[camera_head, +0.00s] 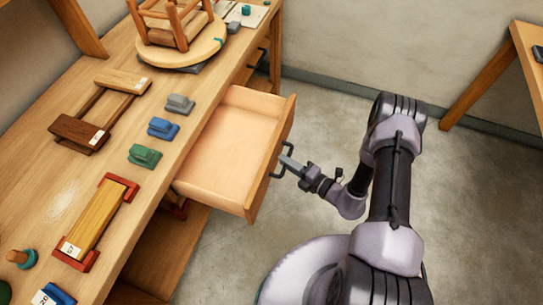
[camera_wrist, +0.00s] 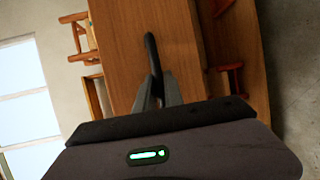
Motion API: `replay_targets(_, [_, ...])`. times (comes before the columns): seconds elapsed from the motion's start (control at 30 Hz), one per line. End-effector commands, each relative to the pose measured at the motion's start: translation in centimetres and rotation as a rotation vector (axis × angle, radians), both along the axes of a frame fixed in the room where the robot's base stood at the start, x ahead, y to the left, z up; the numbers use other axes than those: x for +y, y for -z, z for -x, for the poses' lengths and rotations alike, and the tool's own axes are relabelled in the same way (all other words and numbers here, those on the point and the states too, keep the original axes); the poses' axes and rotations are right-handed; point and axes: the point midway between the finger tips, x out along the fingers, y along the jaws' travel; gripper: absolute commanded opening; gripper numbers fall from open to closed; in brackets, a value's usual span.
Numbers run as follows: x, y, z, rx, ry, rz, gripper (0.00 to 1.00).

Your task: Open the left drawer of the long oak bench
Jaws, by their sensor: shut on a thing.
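The long oak bench (camera_head: 145,190) runs from lower left to upper right in the head view. Its left drawer (camera_head: 236,145) stands pulled well out, and its pale inside looks empty. A dark bar handle (camera_head: 277,160) is on the drawer front. My gripper (camera_head: 288,163) is shut on this handle, outside the drawer front. In the wrist view the dark handle (camera_wrist: 151,50) stands between the fingertips of my gripper (camera_wrist: 157,90), against the brown drawer front (camera_wrist: 185,35).
Sanding blocks (camera_head: 163,128), clamped wood pieces (camera_head: 97,220) and a small stool on a round board (camera_head: 180,50) are on the bench top. Another closed drawer lies farther right. A second table (camera_head: 528,45) stands at far right. Grey floor (camera_head: 330,115) is clear beyond the drawer.

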Motion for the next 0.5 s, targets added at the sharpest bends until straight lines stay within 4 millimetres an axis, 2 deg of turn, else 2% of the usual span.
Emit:
replay_targets(0.17, [-1.24,-0.06,0.29,-0.002,0.005,0.0,0.0])
replay_targets(0.5, [-1.43,-0.06,0.36,-0.003,0.003,0.001,0.0])
